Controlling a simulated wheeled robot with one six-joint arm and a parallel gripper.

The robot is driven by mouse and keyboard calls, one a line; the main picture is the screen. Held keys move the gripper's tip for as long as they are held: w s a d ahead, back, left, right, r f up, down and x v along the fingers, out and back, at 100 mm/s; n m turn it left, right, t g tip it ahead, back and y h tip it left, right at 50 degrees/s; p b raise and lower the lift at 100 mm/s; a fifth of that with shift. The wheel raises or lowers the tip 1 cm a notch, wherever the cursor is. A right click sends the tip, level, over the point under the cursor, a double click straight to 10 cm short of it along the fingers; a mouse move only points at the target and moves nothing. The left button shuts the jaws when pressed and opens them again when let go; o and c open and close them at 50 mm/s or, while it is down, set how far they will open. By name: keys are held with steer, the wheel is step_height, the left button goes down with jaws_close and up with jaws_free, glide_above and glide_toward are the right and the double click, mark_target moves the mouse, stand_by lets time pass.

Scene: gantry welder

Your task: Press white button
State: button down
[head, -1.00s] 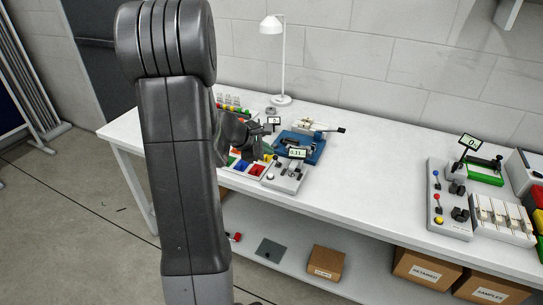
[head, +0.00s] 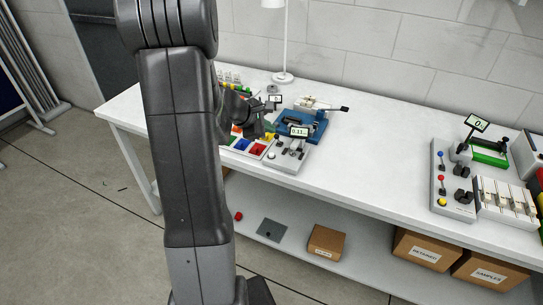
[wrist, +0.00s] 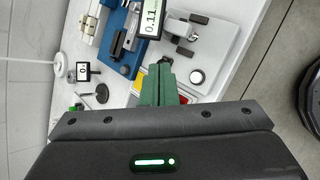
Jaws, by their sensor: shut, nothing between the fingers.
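The white button (wrist: 197,77) is a round white cap in a dark ring on a light grey panel (wrist: 223,45). In the wrist view it lies just right of my fingertips, with a gap between in the picture. The panel also shows in the head view (head: 287,165), with the white button (head: 271,155) near its left front corner. My gripper (wrist: 161,70) has green fingers, shut and empty, over the panel's edge beside a small black control. In the head view my gripper (head: 268,130) is dark and partly hides the panel. I cannot tell its height above the button.
A display reading 0.11 (wrist: 151,18) stands by the panel, near a blue device (head: 314,127). A tray of coloured bins (head: 240,145) lies left. A white lamp (head: 284,60) stands behind. Another control panel (head: 452,195) is far right. The middle tabletop (head: 375,165) is clear.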

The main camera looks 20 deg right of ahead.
steer(key=b, duration=0.4)
glide_above(271, 155)
steer(key=f, duration=0.6)
steer(key=shift+a+f, duration=0.15)
steer(key=shift+a, duration=0.25)
steer(key=shift+f+b, duration=0.6)
steer(key=shift+b, duration=0.25)
steer(key=shift+f, duration=0.1)
stand_by(0.3)
steer(key=shift+f+b, duration=0.3)
steer(key=shift+b, duration=0.3)
steer(key=shift+f+b, duration=0.45)
steer(key=shift+b, duration=0.15)
stand_by(0.5)
steer(key=shift+r, duration=0.1)
steer(key=shift+r+p, duration=0.6)
steer(key=shift+r, duration=0.2)
